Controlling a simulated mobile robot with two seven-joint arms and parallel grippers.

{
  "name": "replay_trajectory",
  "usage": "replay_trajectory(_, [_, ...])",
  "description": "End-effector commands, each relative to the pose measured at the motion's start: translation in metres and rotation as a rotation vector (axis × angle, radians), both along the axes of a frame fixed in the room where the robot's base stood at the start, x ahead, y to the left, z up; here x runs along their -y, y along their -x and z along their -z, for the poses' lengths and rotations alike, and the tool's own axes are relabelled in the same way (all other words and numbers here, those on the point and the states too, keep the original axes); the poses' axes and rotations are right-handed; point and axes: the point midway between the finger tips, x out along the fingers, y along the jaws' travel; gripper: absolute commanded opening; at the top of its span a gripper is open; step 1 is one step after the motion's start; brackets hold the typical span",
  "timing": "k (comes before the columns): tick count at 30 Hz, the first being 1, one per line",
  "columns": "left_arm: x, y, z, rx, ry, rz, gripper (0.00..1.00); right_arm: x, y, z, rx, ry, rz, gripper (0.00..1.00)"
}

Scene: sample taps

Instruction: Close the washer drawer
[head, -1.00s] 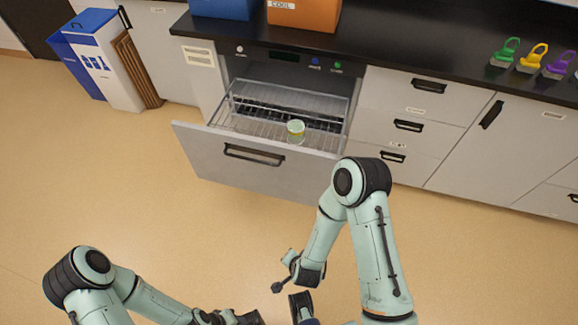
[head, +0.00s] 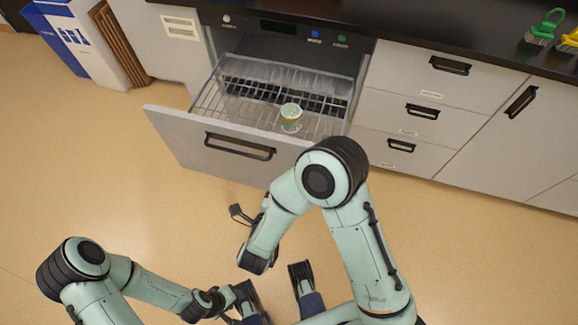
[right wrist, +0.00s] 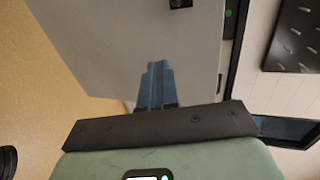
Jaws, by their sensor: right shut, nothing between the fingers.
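The washer drawer (head: 195,141) is pulled out from under the counter, with its grey front and black handle facing me. In the right wrist view the shut, empty blue fingers of my right gripper (right wrist: 157,66) point at a large grey panel (right wrist: 120,38), which looks like the drawer front. I cannot tell whether they touch it.
The washer's control strip with blue and green buttons (head: 341,38) is above the opening. Closed grey drawers (head: 405,125) and a cabinet door stand to the right. Bins (head: 75,40) stand at the upper left. The floor (head: 120,190) before the drawer is clear.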

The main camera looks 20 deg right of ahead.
Motion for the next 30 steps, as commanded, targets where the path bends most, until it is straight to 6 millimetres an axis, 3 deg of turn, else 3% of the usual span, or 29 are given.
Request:
replay_trajectory(5, [-0.002, -0.005, 0.004, 0.013, -0.006, -0.005, 0.43, 0.023, -0.029, 0.012, 0.000, 0.001, 0.005, 0.00])
replay_trajectory(12, [-0.003, -0.005, 0.004, 0.015, -0.007, -0.007, 0.43, 0.040, -0.055, 0.011, 0.002, 0.001, 0.001, 0.00])
replay_trajectory(30, [-0.003, -0.006, 0.005, 0.016, -0.008, -0.007, 0.43, 0.046, -0.063, 0.011, 0.000, 0.001, 0.000, 0.00])
